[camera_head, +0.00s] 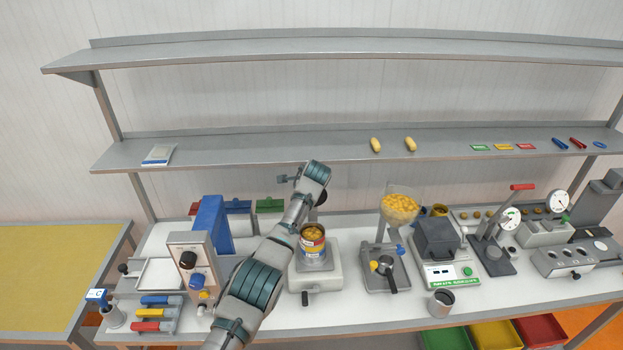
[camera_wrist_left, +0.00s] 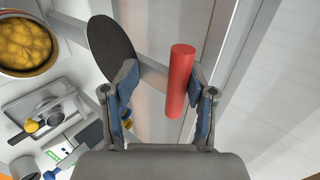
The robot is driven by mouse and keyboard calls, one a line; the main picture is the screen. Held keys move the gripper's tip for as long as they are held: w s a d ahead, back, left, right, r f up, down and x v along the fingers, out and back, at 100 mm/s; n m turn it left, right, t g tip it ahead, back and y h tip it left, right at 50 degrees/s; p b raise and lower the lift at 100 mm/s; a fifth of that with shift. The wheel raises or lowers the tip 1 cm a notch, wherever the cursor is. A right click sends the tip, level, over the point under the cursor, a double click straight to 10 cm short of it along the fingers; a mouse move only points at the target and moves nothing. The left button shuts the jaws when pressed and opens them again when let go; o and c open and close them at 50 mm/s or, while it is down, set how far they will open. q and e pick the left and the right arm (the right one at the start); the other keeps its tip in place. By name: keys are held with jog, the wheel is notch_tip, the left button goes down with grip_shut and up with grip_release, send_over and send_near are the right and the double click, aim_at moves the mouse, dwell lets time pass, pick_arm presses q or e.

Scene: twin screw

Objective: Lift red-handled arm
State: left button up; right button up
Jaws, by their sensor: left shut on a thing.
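My left arm reaches from the bottom of the head view up over the bench. Its gripper (camera_wrist_left: 163,78) shows in the left wrist view with a finger on each side of a red cylindrical handle (camera_wrist_left: 181,80), and is shut on it. A dark oval plate (camera_wrist_left: 111,50) shows just left of the handle. The handle is hidden by my arm in the head view. An open can with yellow pieces (camera_head: 313,248) stands on a light grey machine base (camera_head: 316,282) beside my arm; it also shows in the left wrist view (camera_wrist_left: 25,45). My right gripper is not in view.
Right of the can stand a grey stand (camera_head: 384,270) with a bowl of yellow pieces (camera_head: 400,207), a dark sealing box (camera_head: 437,239) and a gauge press with another red handle (camera_head: 522,187). A shelf (camera_head: 255,148) runs behind. A blue upright block (camera_head: 211,230) stands left.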

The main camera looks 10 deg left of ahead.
pick_arm(q)
jog(key=shift+f, duration=0.2)
jog(key=v, duration=1.2)
jog(key=shift+w+d+r, duration=0.1)
jog(key=shift+d+r, duration=0.05)
